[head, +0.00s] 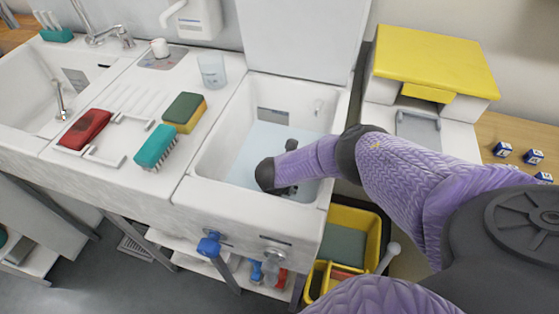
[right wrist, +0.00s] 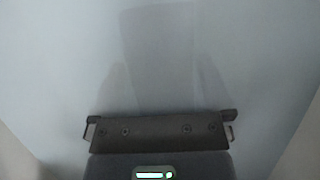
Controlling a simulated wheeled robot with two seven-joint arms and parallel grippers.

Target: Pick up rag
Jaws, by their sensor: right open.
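My right gripper (head: 285,190) is inside the right-hand white basin (head: 228,130), low over its pale blue bottom. In the right wrist view the gripper (right wrist: 160,130) has its two fingers wide apart at either side, with nothing seen between them. That view shows a pale blue-grey surface (right wrist: 160,50) with the gripper's shadow on it. I cannot tell whether this pale blue area is water, the basin floor or a cloth. No clearly recognisable rag shows. My left gripper is not in view.
A green-yellow sponge (head: 185,112), a teal brush (head: 155,147), a red sponge (head: 85,129) and a clear cup (head: 212,70) stand on the ledge left of the basin. A yellow bin (head: 372,225) is below right. The raised lid (head: 300,35) stands behind the basin.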

